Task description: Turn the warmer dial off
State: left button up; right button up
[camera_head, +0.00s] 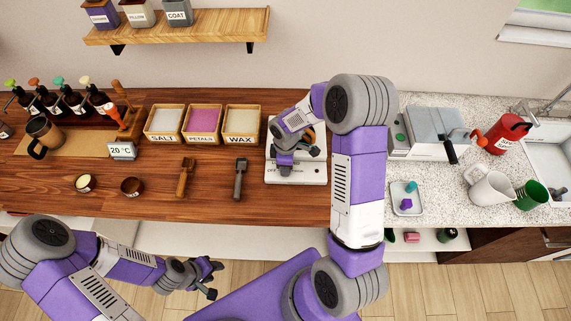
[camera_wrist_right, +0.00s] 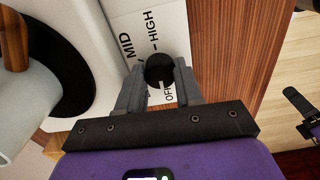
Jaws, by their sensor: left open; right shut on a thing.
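The warmer (camera_head: 312,173) is a white unit on the wooden counter, just left of the speckled counter. Its dial is a round black knob (camera_wrist_right: 160,68) on a white panel with labels reading MID, HIGH and a partly covered OFF. My right gripper (camera_head: 284,167) reaches down over the warmer's front; in the right wrist view its two fingers (camera_wrist_right: 160,84) are shut on the dial, one on each side. In the head view the dial is hidden by the gripper. My left gripper (camera_head: 211,279) is open and empty in front of the counter.
In the wrist view a pot with a wooden handle (camera_wrist_right: 14,40) stands on the black hotplate (camera_wrist_right: 72,75). Boxes of salt (camera_head: 164,120), petals (camera_head: 203,120) and wax (camera_head: 243,120) are left of the warmer. A grey-handled tool (camera_head: 239,180) lies nearby. A small tray (camera_head: 407,204) is to the right.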

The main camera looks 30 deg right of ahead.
jog(key=shift+n, duration=0.4)
jog(key=o, duration=1)
jog(key=shift+o, duration=0.2)
jog(key=shift+r, duration=3.8)
